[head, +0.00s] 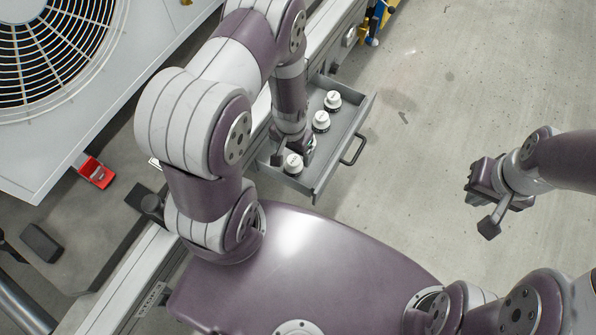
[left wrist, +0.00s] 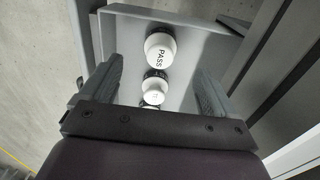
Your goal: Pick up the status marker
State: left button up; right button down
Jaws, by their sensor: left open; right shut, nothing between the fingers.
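Three white-capped status markers with dark bases stand in an open grey drawer (head: 345,139). In the head view, one marker (head: 333,100) is at the far end, a second (head: 320,121) is just nearer, and a third (head: 293,163) is near the close end. My left gripper (head: 290,154) reaches down into the drawer beside the third marker, its fingers partly hidden. In the left wrist view, my left gripper (left wrist: 160,78) is open, with a marker reading PASS (left wrist: 160,47) ahead and other caps between and behind the fingers. My right gripper (head: 482,205) is shut and empty over the floor.
The drawer handle (head: 353,150) sticks out to the right. A large fan unit (head: 100,120) stands at upper left. A red object (head: 95,171) and a dark block (head: 41,243) lie on the left surface. The floor (head: 430,110) at right is clear.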

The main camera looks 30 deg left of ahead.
aim_at(293, 161)
pick_arm(q)
jog(key=f+b, duration=0.1)
jog(key=f, duration=0.2)
jog(key=f+b, duration=0.1)
jog(key=f, duration=0.2)
jog(key=w+f+b, duration=0.1)
jog(key=f, duration=0.3)
jog(key=shift+f+b, duration=0.1)
jog(key=shift+b, duration=0.25)
jog(key=shift+s, duration=0.1)
jog(key=shift+c, duration=0.3)
jog(key=c, duration=1.1)
jog(key=shift+c, duration=0.2)
